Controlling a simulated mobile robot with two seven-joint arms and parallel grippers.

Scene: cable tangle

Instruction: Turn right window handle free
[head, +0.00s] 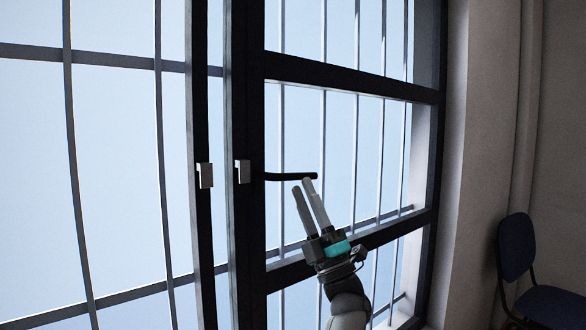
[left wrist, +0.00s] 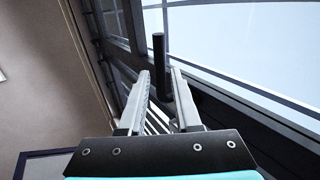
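The right window handle is a black lever (head: 290,176) that lies level, pointing right from a pale block (head: 242,171) on the window's middle upright. My left gripper (head: 302,184) is just below the lever's free end, with its fingers pointing up at it. In the left wrist view, the black lever (left wrist: 158,55) shows between and past the two fingertips (left wrist: 158,74), which stand apart with a gap. I cannot tell whether the lever is between the fingers in depth or touches them. My right gripper is not in view.
A second pale block (head: 205,175) sits on the upright to the left. Thin bars (head: 160,130) cross the window. The dark crossbar (head: 390,230) runs behind my left gripper. A blue chair (head: 518,247) stands at the lower right by the wall (head: 490,130).

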